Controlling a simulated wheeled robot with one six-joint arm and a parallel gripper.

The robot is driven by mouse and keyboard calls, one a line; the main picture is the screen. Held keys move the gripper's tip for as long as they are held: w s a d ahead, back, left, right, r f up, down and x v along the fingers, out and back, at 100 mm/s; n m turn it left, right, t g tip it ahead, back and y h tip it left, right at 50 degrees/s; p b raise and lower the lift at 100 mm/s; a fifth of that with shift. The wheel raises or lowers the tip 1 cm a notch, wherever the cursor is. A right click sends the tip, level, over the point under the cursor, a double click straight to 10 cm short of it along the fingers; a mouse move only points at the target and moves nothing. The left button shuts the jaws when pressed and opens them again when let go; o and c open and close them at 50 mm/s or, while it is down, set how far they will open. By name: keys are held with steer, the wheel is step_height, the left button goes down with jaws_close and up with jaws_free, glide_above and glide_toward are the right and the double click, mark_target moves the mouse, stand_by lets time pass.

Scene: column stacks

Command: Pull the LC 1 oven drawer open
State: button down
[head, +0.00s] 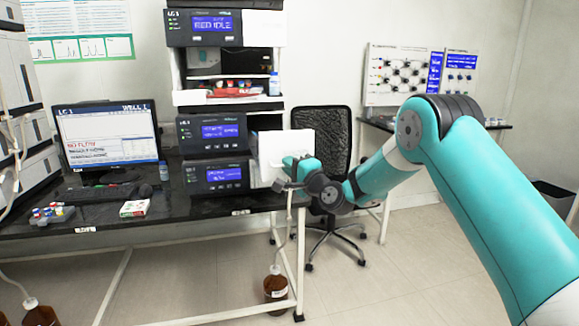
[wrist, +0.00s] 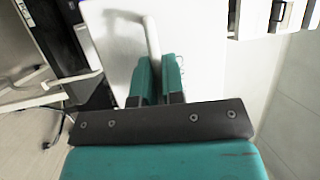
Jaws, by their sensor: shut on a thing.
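The LC 1 oven drawer shows as a white front (head: 285,145) at the right side of the LC 1 stack (head: 212,130), at the height of the two lowest display modules. My gripper (head: 291,162) is at this front and hides part of it. In the wrist view the drawer front (wrist: 205,50) is a plain white panel with a pale bar handle (wrist: 151,38). My gripper's teal fingers (wrist: 158,80) are shut on the handle's near end, and the fingers hide that end. How far the drawer stands out is hard to tell.
The black bench (head: 110,216) carries a monitor (head: 108,135), a keyboard and a small white box (head: 135,208). An office chair (head: 322,145) stands behind my gripper. A brown bottle (head: 275,287) is under the bench end.

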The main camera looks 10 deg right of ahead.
steer(key=c, duration=1.5)
jaws_free()
steer(key=b+v, duration=0.9)
steer(key=v, duration=0.8)
steer(key=shift+s+d+b, duration=0.1)
steer(key=shift+s+b, duration=0.1)
steer(key=shift+b, duration=0.15)
